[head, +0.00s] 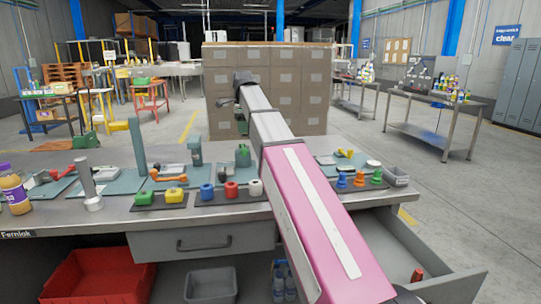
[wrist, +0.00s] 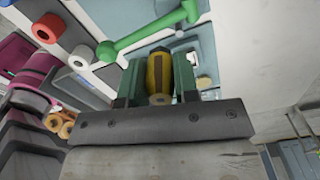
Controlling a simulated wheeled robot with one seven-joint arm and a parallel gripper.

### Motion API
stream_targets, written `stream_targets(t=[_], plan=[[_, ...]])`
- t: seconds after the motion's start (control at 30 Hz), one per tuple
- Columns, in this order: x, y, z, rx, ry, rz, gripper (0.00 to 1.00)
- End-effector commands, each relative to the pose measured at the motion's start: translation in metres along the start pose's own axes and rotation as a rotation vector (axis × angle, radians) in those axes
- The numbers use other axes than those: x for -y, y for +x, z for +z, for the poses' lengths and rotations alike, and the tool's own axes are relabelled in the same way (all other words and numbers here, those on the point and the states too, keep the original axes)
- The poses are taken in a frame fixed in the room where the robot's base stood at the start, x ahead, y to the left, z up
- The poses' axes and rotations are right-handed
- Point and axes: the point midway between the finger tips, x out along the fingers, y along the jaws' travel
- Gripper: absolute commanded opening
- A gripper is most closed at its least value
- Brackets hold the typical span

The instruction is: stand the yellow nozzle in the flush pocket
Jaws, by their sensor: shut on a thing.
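In the wrist view, my gripper (wrist: 157,84) is shut on the yellow nozzle (wrist: 157,70). The nozzle sits between the two green fingers. It has dark stripes, and a pale round end with a small hole faces the camera. A green bar with rounded ends (wrist: 150,35) lies beyond the nozzle, across a grey-blue surface. I cannot make out the flush pocket in either view.
On the bench in the head view, a dark strip holds blue (head: 207,191), red (head: 231,190) and white (head: 256,187) rolls. An open drawer (head: 445,275) juts out at the front right.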

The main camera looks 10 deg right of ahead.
Motion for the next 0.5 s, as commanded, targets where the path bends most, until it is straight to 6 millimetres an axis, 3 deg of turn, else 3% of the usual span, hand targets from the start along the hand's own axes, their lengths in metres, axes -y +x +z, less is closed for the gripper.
stream_targets(t=[0.17, 0.5], plan=[[0.002, 0.007, -0.011, 0.000, 0.002, 0.001, 0.04], [0.019, 0.046, -0.075, 0.000, 0.003, 0.001, 0.04]])
